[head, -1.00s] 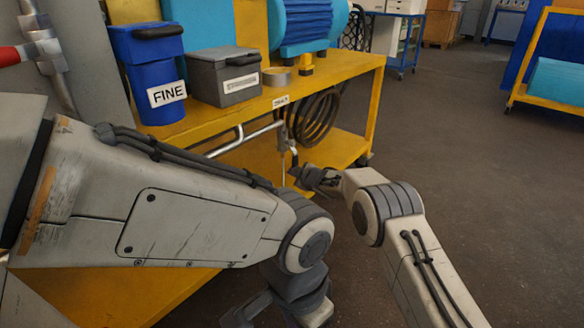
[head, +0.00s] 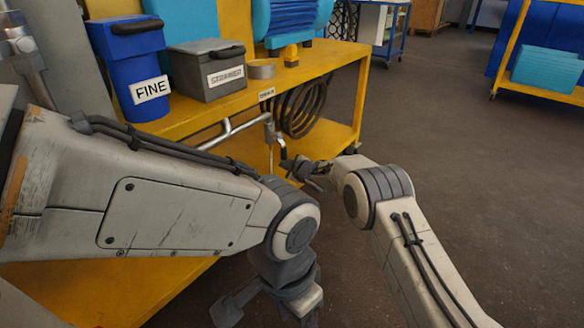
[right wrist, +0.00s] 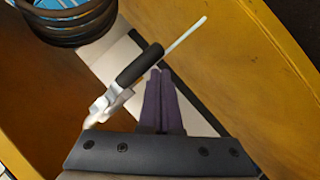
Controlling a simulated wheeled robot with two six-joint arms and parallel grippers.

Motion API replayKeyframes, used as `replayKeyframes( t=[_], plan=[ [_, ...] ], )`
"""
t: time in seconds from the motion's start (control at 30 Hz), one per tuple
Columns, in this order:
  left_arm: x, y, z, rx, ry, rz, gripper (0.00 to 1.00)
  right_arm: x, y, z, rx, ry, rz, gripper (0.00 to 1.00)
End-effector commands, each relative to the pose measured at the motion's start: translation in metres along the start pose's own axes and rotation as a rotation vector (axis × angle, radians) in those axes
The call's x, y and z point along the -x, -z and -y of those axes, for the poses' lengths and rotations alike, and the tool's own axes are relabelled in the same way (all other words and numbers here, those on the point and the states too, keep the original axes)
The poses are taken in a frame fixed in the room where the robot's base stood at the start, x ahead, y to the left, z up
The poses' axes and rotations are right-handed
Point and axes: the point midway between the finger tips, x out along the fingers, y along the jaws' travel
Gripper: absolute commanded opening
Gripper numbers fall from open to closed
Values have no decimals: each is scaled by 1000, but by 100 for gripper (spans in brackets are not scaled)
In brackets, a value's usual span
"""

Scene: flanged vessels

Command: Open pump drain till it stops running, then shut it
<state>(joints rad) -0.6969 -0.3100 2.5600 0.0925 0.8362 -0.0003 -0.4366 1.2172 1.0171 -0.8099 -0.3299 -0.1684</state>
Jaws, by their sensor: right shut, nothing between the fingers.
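A thin line also hangs below the valve in the head view. My right gripper (head: 288,165) is shut and empty, its fingers (right wrist: 160,98) close beside the lever. My left gripper (head: 266,312) is low, partly cut off.
A coiled black hose (head: 303,108) hangs behind the valve.

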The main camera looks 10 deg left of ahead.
Motion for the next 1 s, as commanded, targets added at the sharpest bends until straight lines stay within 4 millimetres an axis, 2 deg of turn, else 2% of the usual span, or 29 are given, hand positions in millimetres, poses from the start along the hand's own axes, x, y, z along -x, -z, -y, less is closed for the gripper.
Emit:
replayKeyframes(
  t=[0.5, 0.77, 0.87, 0.97, 1.0],
  plan=[
    [28, 2, -2, 0, 0, 0, 59, 76, 1, -3, 0, -2, 4, 0],
    [36, 2, -3, 0, 0, 0, 59, 96, 3, -3, -3, -2, 6, 0],
    [43, 2, -3, 0, 0, 0, 59, 111, 14, -10, -32, 11, 41, 0],
    [54, 3, -4, 0, 0, 0, 59, 143, 35, -20, -102, 43, 122, 0],
    [60, 3, -4, 0, 0, 0, 59, 161, 45, -24, -142, 59, 166, 0]
  ],
)
